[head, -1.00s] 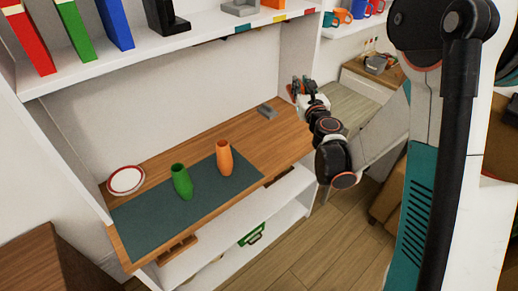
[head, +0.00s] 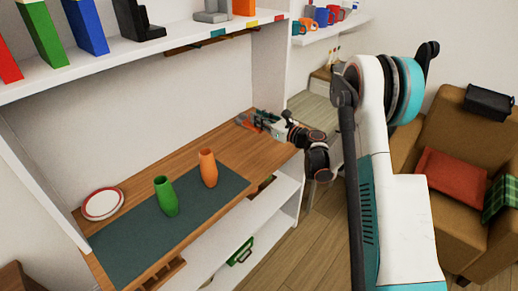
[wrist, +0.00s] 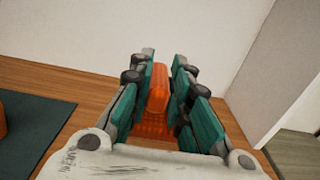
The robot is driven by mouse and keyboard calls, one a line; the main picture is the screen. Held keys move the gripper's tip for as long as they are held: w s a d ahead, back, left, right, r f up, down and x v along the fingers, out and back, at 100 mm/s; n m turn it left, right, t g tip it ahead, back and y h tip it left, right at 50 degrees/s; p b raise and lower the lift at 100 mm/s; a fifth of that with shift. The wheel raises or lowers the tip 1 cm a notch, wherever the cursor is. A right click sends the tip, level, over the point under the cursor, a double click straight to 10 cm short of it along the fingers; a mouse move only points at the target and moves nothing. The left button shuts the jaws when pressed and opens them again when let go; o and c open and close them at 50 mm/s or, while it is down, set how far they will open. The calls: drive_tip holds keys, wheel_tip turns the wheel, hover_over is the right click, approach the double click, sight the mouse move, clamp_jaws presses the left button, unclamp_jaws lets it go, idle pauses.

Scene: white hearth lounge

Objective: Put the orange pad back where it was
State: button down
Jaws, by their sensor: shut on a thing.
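My gripper (wrist: 158,92) is shut on the orange pad (wrist: 156,98), which stands up between the two teal-and-grey fingers in the wrist view. In the head view my gripper (head: 248,123) is low over the right back end of the wooden counter (head: 180,147), near the white side panel. There the pad is mostly hidden by the fingers. I cannot tell whether it touches the wood.
A green vase (head: 165,197) and an orange vase (head: 208,168) stand on the dark green mat (head: 135,245). Stacked plates (head: 103,204) sit at the left. A shelf (head: 170,42) hangs above. The counter between mat and back wall is clear.

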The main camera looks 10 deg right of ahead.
wheel_tip(320, 180, down, 12)
drive_tip(key=b, duration=0.4)
drive_tip(key=shift+f, duration=0.1)
drive_tip(key=c, duration=1.5)
unclamp_jaws()
